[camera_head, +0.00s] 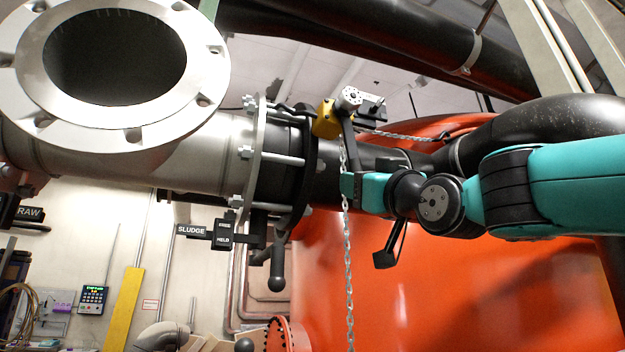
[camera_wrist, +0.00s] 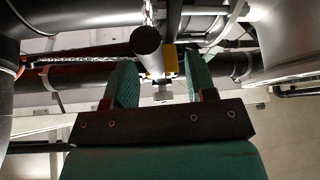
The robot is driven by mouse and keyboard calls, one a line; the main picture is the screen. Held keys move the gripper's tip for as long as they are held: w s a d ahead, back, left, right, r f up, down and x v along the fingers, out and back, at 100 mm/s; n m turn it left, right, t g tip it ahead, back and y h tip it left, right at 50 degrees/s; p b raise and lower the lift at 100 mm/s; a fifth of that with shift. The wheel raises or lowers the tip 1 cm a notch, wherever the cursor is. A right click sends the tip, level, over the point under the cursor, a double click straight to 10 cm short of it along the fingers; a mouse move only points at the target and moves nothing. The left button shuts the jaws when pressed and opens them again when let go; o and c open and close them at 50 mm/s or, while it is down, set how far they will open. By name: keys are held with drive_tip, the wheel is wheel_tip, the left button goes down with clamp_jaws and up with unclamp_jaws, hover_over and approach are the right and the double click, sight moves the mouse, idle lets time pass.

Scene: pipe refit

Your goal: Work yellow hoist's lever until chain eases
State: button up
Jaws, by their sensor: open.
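The yellow hoist (camera_head: 326,121) sits by the bolted flange joint in the upper middle of the head view. Its dark lever (camera_head: 348,135) runs down from the hub to my gripper (camera_head: 346,185). A chain (camera_head: 348,270) hangs below the hoist, and another chain (camera_head: 405,136) runs right from it; I cannot tell how tight it is. In the wrist view, my gripper (camera_wrist: 160,82) is open, its teal fingers apart. The round black lever end (camera_wrist: 147,42) shows between the fingers, with the hoist's yellow body (camera_wrist: 170,62) behind it. Contact with the fingers is not clear.
A grey pipe (camera_head: 200,155) with a large open flange (camera_head: 205,60) is at the left. A large orange tank (camera_head: 450,280) stands behind my arm. A black pipe (camera_head: 560,120) curves above my arm.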

drive_tip(key=shift+b+v, duration=2.3)
drive_tip(key=shift+v, duration=0.65)
